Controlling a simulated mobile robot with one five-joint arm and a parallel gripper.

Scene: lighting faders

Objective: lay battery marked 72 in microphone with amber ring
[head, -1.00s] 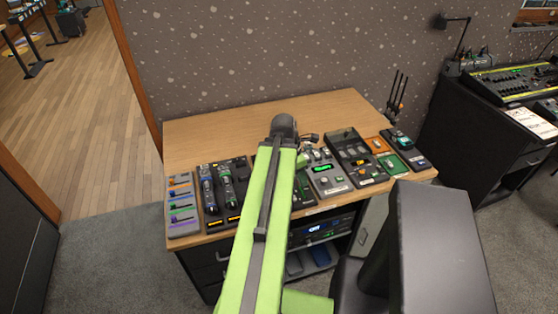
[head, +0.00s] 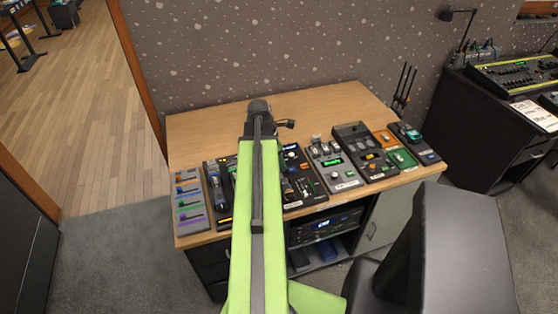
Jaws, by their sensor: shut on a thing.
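My gripper (head: 285,124) is mostly hidden at the far end of my arm, above the wooden desk top. Only a small dark part shows to the right of the wrist. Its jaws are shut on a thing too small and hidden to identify. A dark microphone-like body (head: 217,192) lies in a black unit at the left front of the desk. Another beside it is mostly covered by my arm. I cannot make out an amber ring on either, nor a battery marked 72.
A grey panel with coloured faders (head: 190,203) stands at the desk's left end. Several control boxes, including a grey one with a green display (head: 334,168), line the front edge to the right. The wooden desk top (head: 200,130) is clear behind them. A dark chair (head: 462,245) stands in front at right.

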